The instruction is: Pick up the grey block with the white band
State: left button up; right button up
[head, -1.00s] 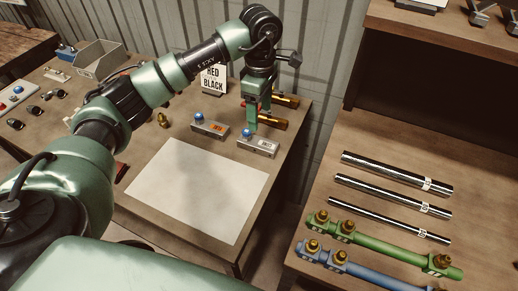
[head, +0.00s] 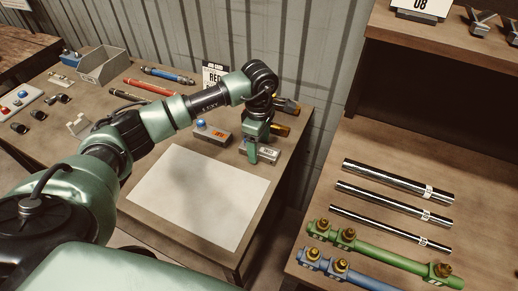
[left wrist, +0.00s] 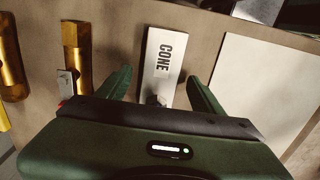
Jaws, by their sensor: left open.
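The grey block with the white band (head: 266,155) lies on the bench, right of the white sheet's far corner. In the left wrist view its band (left wrist: 164,52) reads "CONE". My left gripper (head: 252,152) is open and points down over this block, hiding its left part and blue knob in the head view. In the left wrist view the open fingers (left wrist: 160,78) stand on either side of the block's near end, with gaps to both sides. I cannot tell how far the fingertips are above the bench. My right gripper is in neither view.
Brass fittings (left wrist: 76,45) lie close beside my left gripper. A white sheet (head: 195,195) covers the bench's front. Steel rods (head: 395,180) and green and blue bars lie on the right bench.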

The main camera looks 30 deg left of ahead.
pick_arm(q)
grip_shut()
jog(key=shift+w, duration=0.1)
